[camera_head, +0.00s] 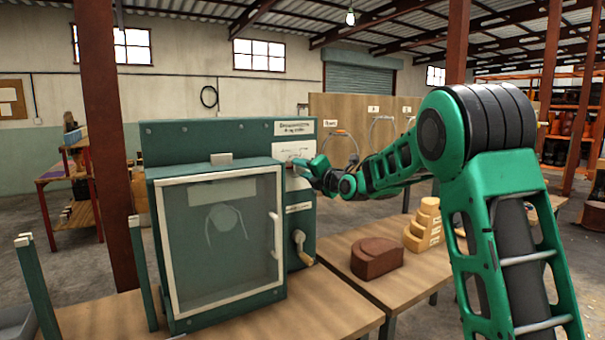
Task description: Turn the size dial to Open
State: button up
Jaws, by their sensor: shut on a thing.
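A green machine panel (220,137) stands on the wooden table, with a clear-fronted box (222,262) on its left part. White labels sit near its top right; their print is too small to read surely. My gripper (294,163) is at the panel's upper right, just below a white label (294,128). It is shut on a small part there, at the place of the size dial. The gripper hides most of that part, so its pointer and setting cannot be read. A crank handle (301,245) sits lower on the panel, apart from my gripper.
A dark red curved block (376,258) and stepped yellow wooden blocks (424,225) stand on the table to the right. A wooden board with hoops (383,130) stands behind. Green posts (142,272) rise at the front left. My arm crosses the right side.

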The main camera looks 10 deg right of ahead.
jog(key=shift+f, duration=0.35)
jog(key=o, duration=1)
jog(key=shift+o, duration=0.2)
jog(key=shift+r, duration=0.15)
jog(key=v, duration=1)
jog(key=shift+s, duration=0.3)
jog(key=shift+d, duration=0.1)
